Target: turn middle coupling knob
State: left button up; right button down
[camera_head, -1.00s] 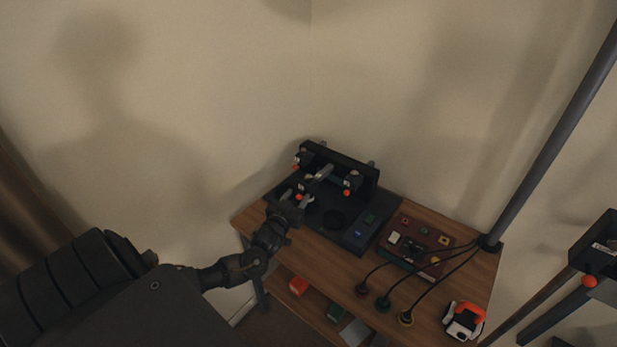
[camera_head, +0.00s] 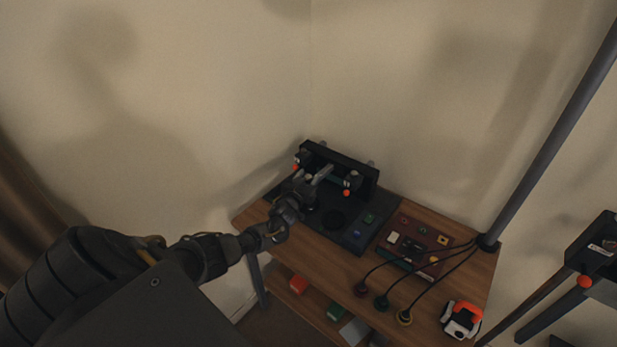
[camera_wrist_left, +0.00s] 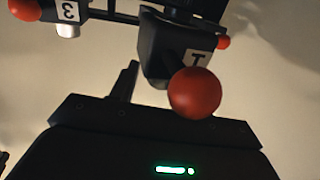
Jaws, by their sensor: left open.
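A black coupling fixture (camera_head: 352,168) stands at the back of a dark base plate on the wooden bench. In the head view, a knob with an orange-red ball (camera_head: 347,193) shows at its right and another (camera_head: 296,167) at its left. The middle part is hidden behind my left gripper (camera_head: 318,177), which is open in front of the fixture. In the left wrist view, a large red ball (camera_wrist_left: 195,93) on a block with an upside-down label is close to the gripper. A block marked 3 (camera_wrist_left: 68,12) shows at the upper left. I cannot tell whether the gripper touches anything.
A dark red panel (camera_head: 410,238) with small parts and three cables lies right of the fixture. A white and orange device (camera_head: 462,320) sits at the bench's front right. A grey pole (camera_head: 550,135) rises at the right rear. Black equipment (camera_head: 595,245) stands farther right.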

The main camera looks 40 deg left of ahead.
pick_arm(q)
jog(key=shift+w+a, duration=0.1)
jog(key=shift+w, duration=0.1)
jog(key=c, duration=1)
jog(key=shift+o, duration=0.2)
